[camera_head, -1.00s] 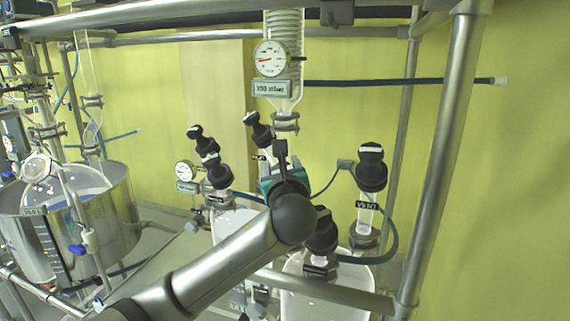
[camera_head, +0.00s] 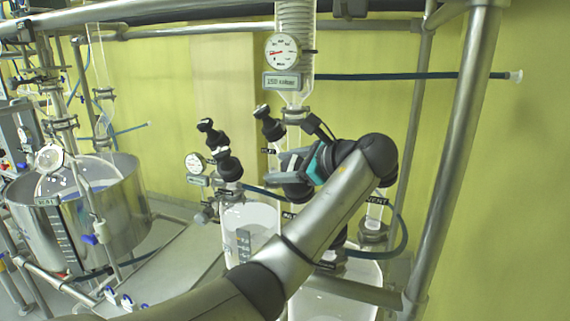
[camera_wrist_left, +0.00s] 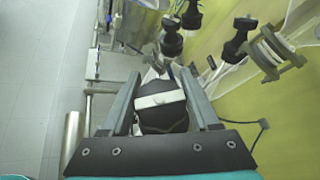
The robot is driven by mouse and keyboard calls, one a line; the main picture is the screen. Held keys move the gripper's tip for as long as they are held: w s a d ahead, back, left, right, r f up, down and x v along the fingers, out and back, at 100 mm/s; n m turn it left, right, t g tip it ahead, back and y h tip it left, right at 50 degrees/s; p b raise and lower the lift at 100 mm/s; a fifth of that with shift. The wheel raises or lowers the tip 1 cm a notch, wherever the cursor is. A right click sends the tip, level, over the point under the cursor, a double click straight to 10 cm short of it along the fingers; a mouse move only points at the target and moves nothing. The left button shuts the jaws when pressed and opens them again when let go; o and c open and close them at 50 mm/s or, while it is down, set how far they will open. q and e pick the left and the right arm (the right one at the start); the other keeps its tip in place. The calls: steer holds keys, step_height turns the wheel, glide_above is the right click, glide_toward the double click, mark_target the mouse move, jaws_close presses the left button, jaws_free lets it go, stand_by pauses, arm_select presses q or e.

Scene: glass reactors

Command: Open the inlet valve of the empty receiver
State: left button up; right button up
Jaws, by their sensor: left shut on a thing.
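My left gripper (camera_head: 278,168) reaches in over the receivers, pointing left. In the left wrist view its two fingers (camera_wrist_left: 160,74) flank a black valve knob (camera_wrist_left: 162,112) with a white bar on top, and the gripper is shut on it. The head view hides this knob behind the gripper and arm. Two glass receivers stand below: a left one (camera_head: 250,220) and a right one (camera_head: 335,298), partly covered by my arm. I cannot tell their contents clearly. Other black knobs are at the left receiver (camera_head: 222,155) and behind the gripper (camera_head: 268,122). My right gripper is not in view.
A condenser with a gauge (camera_head: 282,50) hangs above the gripper. A steel post (camera_head: 455,150) stands at right, and a dark hose (camera_head: 400,77) runs along the yellow wall. A steel pot (camera_head: 110,215) is at left. A label reading VENT (camera_head: 377,201) shows beside my arm.

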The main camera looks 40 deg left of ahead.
arm_select(q)
steer(key=n+g+h, duration=0.1)
steer(key=n+g, duration=0.1)
steer(key=s+n+g+h, duration=0.1)
steer(key=n+g, duration=0.1)
steer(key=n+g+h, duration=0.1)
steer(key=n, duration=0.1)
steer(key=shift+s+d+f+n+g+h, duration=0.15)
steer(key=shift+d+f+n+g+h, duration=0.15)
steer(key=shift+f+g+h, duration=0.1)
steer(key=shift+s+n+g+h, duration=0.1)
steer(key=shift+n+g+h, duration=0.4)
steer(key=shift+n+h, duration=0.1)
steer(key=shift+s+f+n+g+h, duration=0.3)
steer(key=shift+f+n+g+h, duration=0.2)
steer(key=shift+n+h, duration=0.2)
steer(key=shift+r, duration=0.1)
steer(key=shift+w+d+r, duration=0.15)
steer(key=shift+r, duration=0.2)
steer(key=o, duration=1.3)
steer(key=shift+w+d, duration=0.1)
steer(key=shift+d, duration=0.1)
steer(key=shift+o, duration=0.4)
steer(key=shift+a+f, duration=0.1)
